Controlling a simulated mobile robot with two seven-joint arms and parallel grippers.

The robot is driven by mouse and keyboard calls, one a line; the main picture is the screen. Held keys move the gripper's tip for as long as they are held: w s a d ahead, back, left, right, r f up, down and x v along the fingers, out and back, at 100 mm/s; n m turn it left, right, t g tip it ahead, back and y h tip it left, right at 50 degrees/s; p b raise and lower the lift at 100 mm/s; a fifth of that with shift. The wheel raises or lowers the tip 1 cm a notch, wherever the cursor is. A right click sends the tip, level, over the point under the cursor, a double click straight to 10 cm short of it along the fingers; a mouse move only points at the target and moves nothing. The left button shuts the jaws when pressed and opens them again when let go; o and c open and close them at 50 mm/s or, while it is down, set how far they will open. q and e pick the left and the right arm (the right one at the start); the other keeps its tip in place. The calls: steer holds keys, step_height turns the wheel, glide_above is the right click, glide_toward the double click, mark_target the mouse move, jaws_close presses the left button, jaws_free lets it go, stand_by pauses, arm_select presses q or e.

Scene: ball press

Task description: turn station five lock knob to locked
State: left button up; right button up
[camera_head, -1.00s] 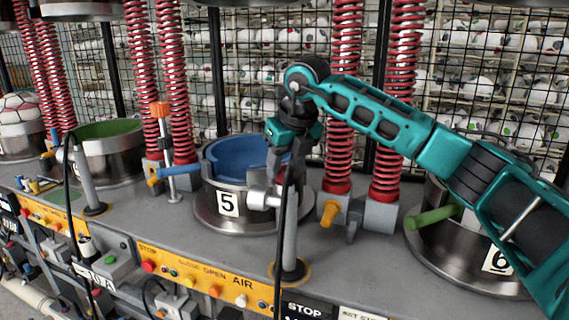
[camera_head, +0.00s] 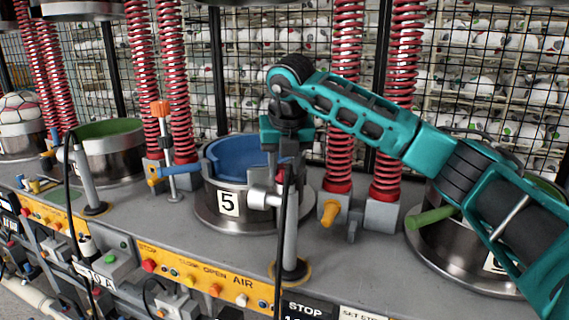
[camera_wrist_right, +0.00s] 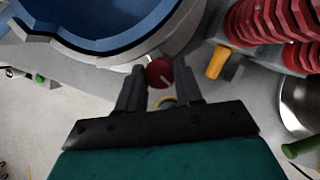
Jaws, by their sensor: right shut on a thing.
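The station five mould (camera_head: 238,158) is a steel drum with a blue inner bowl and a label reading 5. In the right wrist view a round red knob (camera_wrist_right: 159,73) with a pale line on its face sits between the fingertips of my right gripper (camera_wrist_right: 160,82). I take it as the station five lock knob. My right gripper (camera_head: 284,168) points down at the drum's front right side and is shut on this knob. In the head view the gripper and a grey post largely hide the knob. My left gripper is not in view.
The grey post (camera_head: 291,235) with a black hose stands in front of the gripper. Red springs (camera_head: 345,100) rise behind it on the right. An orange-topped rod (camera_head: 162,125) stands left of the drum. A button panel (camera_head: 205,275) runs along the front edge.

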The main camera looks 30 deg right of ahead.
stand_by(0.3)
steer(key=o, duration=1)
steer(key=shift+o, duration=0.2)
steer(key=v, duration=1.3)
steer(key=shift+a, duration=0.1)
